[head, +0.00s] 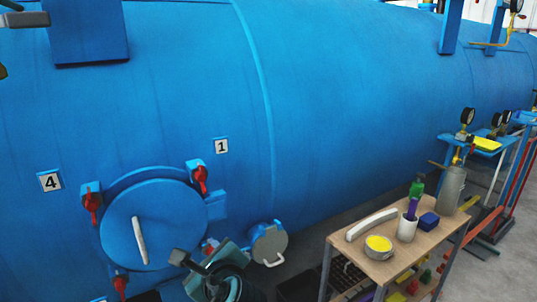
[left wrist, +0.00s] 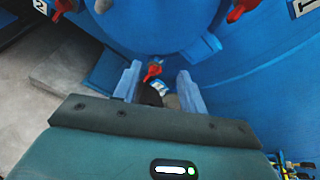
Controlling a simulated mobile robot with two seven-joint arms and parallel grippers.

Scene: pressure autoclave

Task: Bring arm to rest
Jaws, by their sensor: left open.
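My left gripper (head: 208,268) is low in the head view, just right of and below the round blue hatch (head: 150,225) of the autoclave (head: 340,110). In the left wrist view my left gripper (left wrist: 160,85) has its two blue-grey fingers apart, with nothing held between them. A red clamp (left wrist: 152,70) at the hatch's edge shows beyond and between the fingers. The hatch looks closed, with a pale bar handle and red clamps (head: 201,179) round its rim. The gripper partly hides the area at the hatch's lower right. My right gripper is in neither view.
A small wooden-topped cart (head: 400,258) stands at the right, holding a white cup (head: 407,229), a yellow-topped tin (head: 378,246), a blue box (head: 429,220) and bottles. A grey disc with a handle (head: 269,244) is low on the vessel. Grey floor shows beyond the cart.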

